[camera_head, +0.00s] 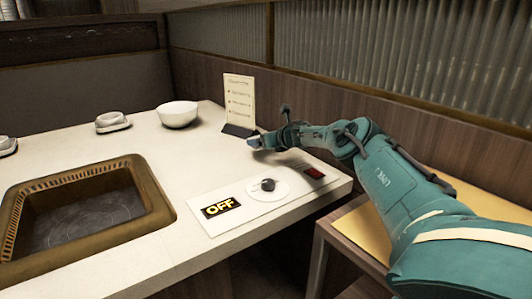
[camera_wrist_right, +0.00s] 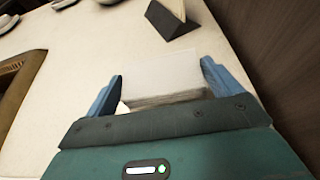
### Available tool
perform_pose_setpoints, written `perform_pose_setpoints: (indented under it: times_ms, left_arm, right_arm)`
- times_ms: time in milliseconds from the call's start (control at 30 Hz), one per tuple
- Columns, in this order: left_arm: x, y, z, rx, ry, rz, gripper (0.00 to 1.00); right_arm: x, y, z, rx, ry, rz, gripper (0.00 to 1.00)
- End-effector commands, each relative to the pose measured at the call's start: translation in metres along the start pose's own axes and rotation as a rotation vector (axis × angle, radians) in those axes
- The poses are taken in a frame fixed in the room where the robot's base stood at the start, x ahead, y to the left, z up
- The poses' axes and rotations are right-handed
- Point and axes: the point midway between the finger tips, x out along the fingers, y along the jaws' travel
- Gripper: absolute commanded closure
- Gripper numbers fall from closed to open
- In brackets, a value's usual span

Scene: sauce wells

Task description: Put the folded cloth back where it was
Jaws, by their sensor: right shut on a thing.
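In the wrist view, a white, layered, rectangular piece that looks like the folded cloth (camera_wrist_right: 165,75) sits between the blue fingers of my right gripper (camera_wrist_right: 163,72). The gripper is shut on it. In the head view my right gripper (camera_head: 257,142) is low over the table's far right side, just right of the menu stand, and the cloth is hard to make out there. Whether the cloth touches the table cannot be told. My left gripper is not in view.
The menu stand (camera_head: 239,101) is close to my right gripper. A white bowl (camera_head: 177,114) and a small dish with a white roll (camera_head: 112,122) stand further left. A sunken grill (camera_head: 160,200), a knob (camera_head: 268,185) and an OFF sign (camera_head: 220,207) are nearer. A wooden wall runs behind.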

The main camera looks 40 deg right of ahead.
Motion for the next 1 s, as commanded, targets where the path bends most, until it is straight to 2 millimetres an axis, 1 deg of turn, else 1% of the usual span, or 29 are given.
perform_pose_setpoints:
  times_ms: [33, 100, 200, 500, 633, 667, 700, 767, 1000]
  left_arm:
    - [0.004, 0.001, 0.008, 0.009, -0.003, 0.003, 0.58]
    - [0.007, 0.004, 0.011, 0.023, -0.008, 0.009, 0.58]
    - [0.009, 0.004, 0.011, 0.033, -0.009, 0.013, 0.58]
    - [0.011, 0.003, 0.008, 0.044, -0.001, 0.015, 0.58]
    - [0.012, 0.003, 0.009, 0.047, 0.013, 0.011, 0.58]
    - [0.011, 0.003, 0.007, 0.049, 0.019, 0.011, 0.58]
    - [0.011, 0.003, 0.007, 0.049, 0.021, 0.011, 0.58]
    - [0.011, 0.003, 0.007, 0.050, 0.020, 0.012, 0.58]
    - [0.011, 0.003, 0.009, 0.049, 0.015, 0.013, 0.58]
  right_arm:
    - [0.006, 0.000, -0.015, -0.002, 0.004, -0.001, 0.32]
    - [0.009, 0.000, -0.024, -0.002, 0.003, -0.001, 0.32]
    - [0.013, 0.000, -0.031, -0.001, 0.001, -0.001, 0.32]
    - [0.013, 0.000, -0.031, 0.000, 0.000, 0.000, 0.32]
    - [0.015, 0.000, -0.036, -0.001, 0.001, 0.000, 0.32]
    - [0.014, 0.000, -0.035, -0.001, 0.001, 0.000, 0.07]
    - [0.014, 0.000, -0.034, -0.001, 0.001, 0.000, 0.04]
    - [0.014, 0.000, -0.034, -0.001, 0.001, 0.000, 0.00]
    - [0.014, 0.000, -0.034, -0.001, 0.001, 0.000, 0.00]
